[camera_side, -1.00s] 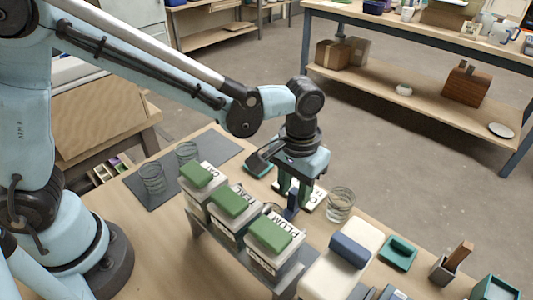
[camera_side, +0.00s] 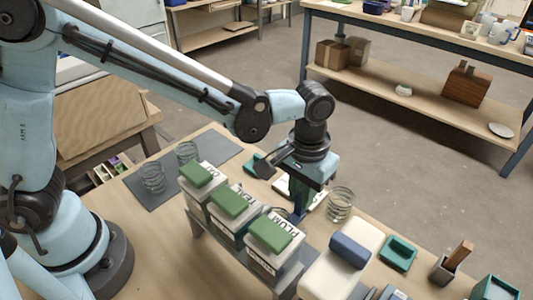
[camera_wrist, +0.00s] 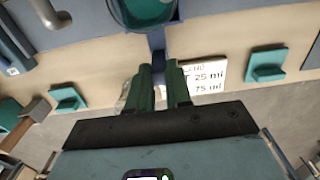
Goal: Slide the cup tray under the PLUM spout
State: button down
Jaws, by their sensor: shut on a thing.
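The PLUM bucket (camera_side: 262,259), white with a green lid, stands nearest on a raised grey stand (camera_side: 212,246). Its spout is hidden in the side view. My gripper (camera_side: 299,203) is low behind the bucket row. In the wrist view my gripper (camera_wrist: 164,72) has its green fingers closed around a blue handle (camera_wrist: 156,41).
A second bucket (camera_side: 225,222) and a third (camera_side: 193,189) stand farther back in the row. A card marked with 25 ml and 75 ml (camera_wrist: 205,76) lies beside my fingers. A clear glass (camera_side: 340,205) stands close right of my gripper. Two glasses stand on a dark mat (camera_side: 222,149).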

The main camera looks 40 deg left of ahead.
jog(key=shift+d, duration=2.95)
jog(key=c, duration=1.1)
grip_release()
jog(key=shift+r, duration=0.1)
notch_tip(320, 180, up, 7)
jog(key=shift+f, duration=0.1)
